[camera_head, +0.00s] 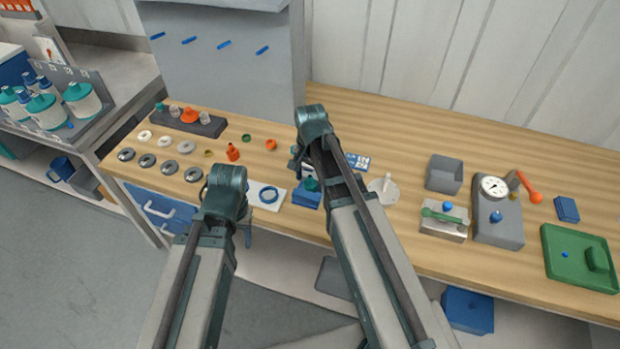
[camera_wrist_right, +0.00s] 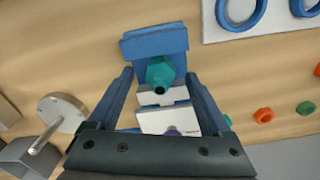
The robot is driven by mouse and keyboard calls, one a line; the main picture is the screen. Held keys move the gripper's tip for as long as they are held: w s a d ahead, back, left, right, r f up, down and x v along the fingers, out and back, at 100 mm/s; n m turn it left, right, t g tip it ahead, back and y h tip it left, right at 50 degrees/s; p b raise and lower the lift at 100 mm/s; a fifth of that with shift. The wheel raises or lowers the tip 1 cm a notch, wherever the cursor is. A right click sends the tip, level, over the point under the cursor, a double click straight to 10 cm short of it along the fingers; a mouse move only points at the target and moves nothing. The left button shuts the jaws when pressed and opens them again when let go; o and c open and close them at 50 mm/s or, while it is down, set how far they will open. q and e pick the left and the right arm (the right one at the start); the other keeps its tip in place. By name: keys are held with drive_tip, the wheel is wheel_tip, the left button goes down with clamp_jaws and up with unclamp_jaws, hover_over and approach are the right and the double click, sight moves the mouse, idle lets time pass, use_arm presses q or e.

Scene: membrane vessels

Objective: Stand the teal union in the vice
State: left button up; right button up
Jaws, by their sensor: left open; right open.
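The teal union (camera_wrist_right: 160,74) is at the vice, between its blue jaw block (camera_wrist_right: 155,42) and a pale block (camera_wrist_right: 162,96), its dark bore end showing. Whether it is fully seated is unclear. In the head view the union (camera_head: 312,184) shows at the blue vice (camera_head: 306,197), partly behind my right arm. My right gripper (camera_wrist_right: 159,78) is open, its two blue fingers on either side of the union, apart from it in the picture. It also shows in the head view (camera_head: 298,165). My left gripper (camera_head: 246,234) is open and empty near the table's front edge, mostly hidden by its wrist.
A grey round piece with a post (camera_head: 384,189) stands to the right. An orange fitting (camera_head: 232,152) and several rings lie left. A dial gauge (camera_head: 494,187) and green tray (camera_head: 581,257) are farther right.

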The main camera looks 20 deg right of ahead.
use_arm(q)
wheel_tip(320, 180, up, 13)
drive_tip(key=p, duration=1.2)
use_arm(e)
wheel_tip(320, 180, up, 13)
drive_tip(key=shift+f, duration=0.15)
use_arm(q)
drive_tip(key=shift+f, duration=0.15)
